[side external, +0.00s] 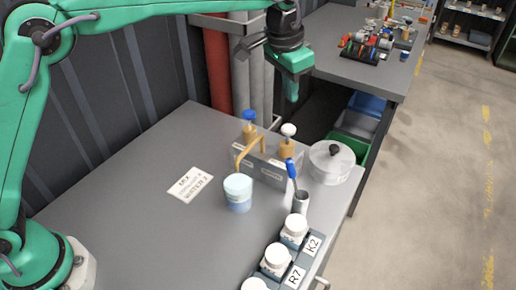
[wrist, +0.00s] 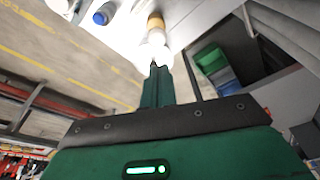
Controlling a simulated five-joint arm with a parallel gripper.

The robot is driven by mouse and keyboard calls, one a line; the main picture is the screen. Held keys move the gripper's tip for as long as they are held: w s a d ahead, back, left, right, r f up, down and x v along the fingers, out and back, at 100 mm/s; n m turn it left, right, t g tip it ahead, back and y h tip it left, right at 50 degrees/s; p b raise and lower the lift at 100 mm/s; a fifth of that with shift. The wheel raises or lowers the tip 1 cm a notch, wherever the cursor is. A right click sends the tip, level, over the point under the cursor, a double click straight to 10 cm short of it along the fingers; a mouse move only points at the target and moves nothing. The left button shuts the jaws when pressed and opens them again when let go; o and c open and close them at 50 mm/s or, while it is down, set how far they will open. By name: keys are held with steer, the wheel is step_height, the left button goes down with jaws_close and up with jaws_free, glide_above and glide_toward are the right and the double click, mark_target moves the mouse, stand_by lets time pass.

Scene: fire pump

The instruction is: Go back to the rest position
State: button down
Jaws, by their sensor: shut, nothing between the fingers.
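My gripper (side external: 291,88) shows in the side view, high above the back edge of the grey bench, behind and above the pump unit. Its green fingers are shut together with nothing between them, and they also show shut in the wrist view (wrist: 157,70). The grey pump block (side external: 258,165) stands on the bench with a blue-topped plunger (side external: 249,125) and a white-topped plunger (side external: 288,140). A bent tan spout (side external: 242,152) reaches over a cup with pale blue contents (side external: 238,192). My gripper is apart from all of these.
A lidded clear pot (side external: 332,162), a grey holder with a blue-handled tool (side external: 299,200), a rack of white-capped jars marked K2 and R7 (side external: 277,258), and a printed card (side external: 190,184) are on the bench. Red and grey pipes (side external: 217,70) stand behind. The bench's left part is clear.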

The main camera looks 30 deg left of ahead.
steer(key=shift+r, duration=0.15)
steer(key=s+a+r+n+t, duration=0.1)
steer(key=s+a+r, duration=0.2)
steer(key=s+a, duration=0.4)
steer(key=s+a+r+n+t, duration=0.15)
steer(key=s+a+r, duration=0.3)
steer(key=a, duration=0.45)
steer(key=s+a+f+n, duration=0.1)
steer(key=s+a+f, duration=0.1)
steer(key=s, duration=0.4)
steer(key=s+a+f+n, duration=0.1)
steer(key=s+a+f, duration=0.2)
steer(key=s+a, duration=0.2)
steer(key=s+a+f+n+t+y, duration=0.1)
steer(key=s+a+f, duration=0.2)
steer(key=s, duration=0.4)
steer(key=shift+s+a, duration=0.2)
